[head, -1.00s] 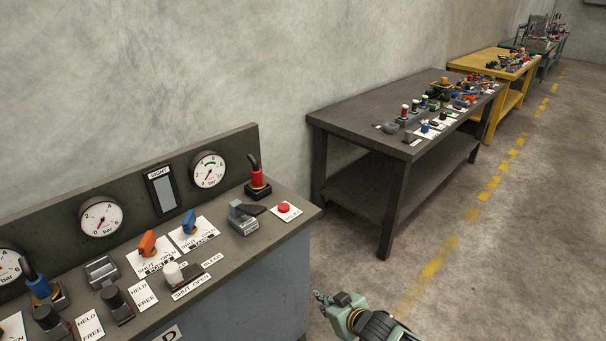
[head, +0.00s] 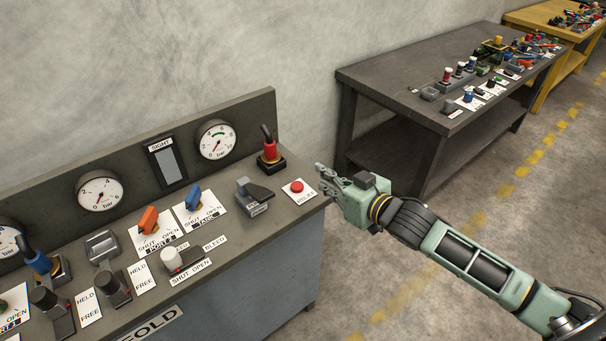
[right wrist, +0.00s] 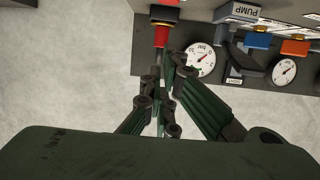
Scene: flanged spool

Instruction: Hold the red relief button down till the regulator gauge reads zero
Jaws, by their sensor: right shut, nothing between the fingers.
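The red relief button (head: 297,187) sits on a white RELIEF label at the right end of the grey bench panel. My right gripper (head: 322,179) is shut and empty, just right of the button and apart from it, near the bench's right edge. Its fingers also show in the right wrist view (right wrist: 163,95), where I cannot make out the button. The rightmost round gauge (head: 216,141) has a green arc; another gauge (head: 100,191) stands left of it. I cannot tell which is the regulator gauge, and the needle readings are too small to be sure of. My left gripper is not in view.
A red-collared black lever (head: 269,154) stands behind the button, and a grey switch block (head: 255,192) is left of it. Blue (head: 193,198) and orange (head: 148,219) handles lie further left. A dark table (head: 400,85) stands beyond; open floor lies to the right.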

